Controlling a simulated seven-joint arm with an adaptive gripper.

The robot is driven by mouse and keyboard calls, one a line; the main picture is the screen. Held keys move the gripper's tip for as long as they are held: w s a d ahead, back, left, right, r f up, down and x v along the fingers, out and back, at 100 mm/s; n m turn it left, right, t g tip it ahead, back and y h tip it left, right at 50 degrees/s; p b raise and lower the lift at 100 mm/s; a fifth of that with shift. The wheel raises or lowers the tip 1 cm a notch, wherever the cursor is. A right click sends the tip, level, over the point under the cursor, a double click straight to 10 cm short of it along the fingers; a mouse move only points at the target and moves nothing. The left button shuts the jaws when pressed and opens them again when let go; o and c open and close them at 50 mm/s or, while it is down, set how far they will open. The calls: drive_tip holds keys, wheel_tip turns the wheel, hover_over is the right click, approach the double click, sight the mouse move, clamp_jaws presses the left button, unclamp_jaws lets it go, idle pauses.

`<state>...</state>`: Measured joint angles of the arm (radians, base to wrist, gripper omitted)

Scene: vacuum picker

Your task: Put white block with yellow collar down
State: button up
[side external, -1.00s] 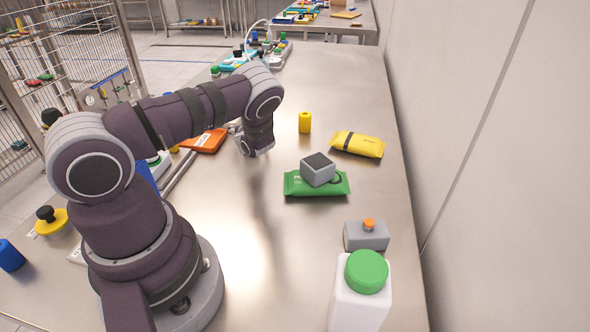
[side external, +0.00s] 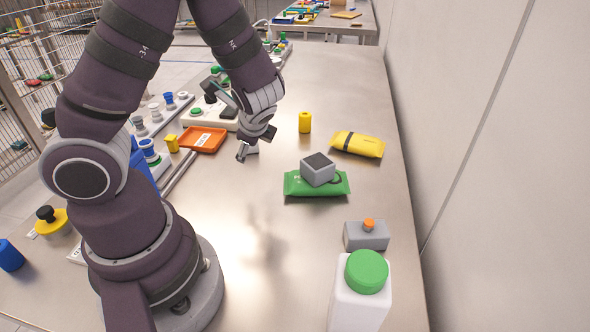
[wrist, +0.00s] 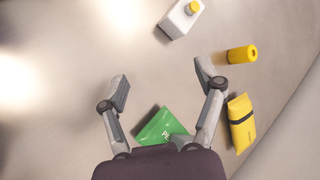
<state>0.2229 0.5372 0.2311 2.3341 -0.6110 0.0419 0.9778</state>
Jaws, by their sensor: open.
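The white block with yellow collar (wrist: 179,20) rests on the steel table at the top of the wrist view, its yellow end toward the upper right. In the side view it is mostly hidden behind my gripper (side external: 257,142); only a pale patch shows there. My gripper is open in the wrist view (wrist: 162,84), with bare table between its fingertips. It is empty and raised above the table, apart from the block.
A yellow cylinder (side external: 305,122), a yellow pouch (side external: 357,145) and a green pouch (side external: 300,187) with a grey block (side external: 318,170) on it are to the right. An orange tray (side external: 203,140) is to the left. The front middle of the table is clear.

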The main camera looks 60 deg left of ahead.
drive_tip(key=s+d+r+n+t+h, duration=0.1)
drive_tip(key=s+d+r+n+h, duration=0.2)
drive_tip(key=d+r+n+h, duration=0.1)
drive_tip(key=s+d+r+n+t+h, duration=0.2)
drive_tip(key=s+d+r+n+h, duration=0.1)
drive_tip(key=d+r+n, duration=0.3)
drive_tip(key=d+r+h, duration=0.1)
drive_tip(key=d+r, duration=0.1)
drive_tip(key=d, duration=0.2)
drive_tip(key=shift+d+r, duration=0.25)
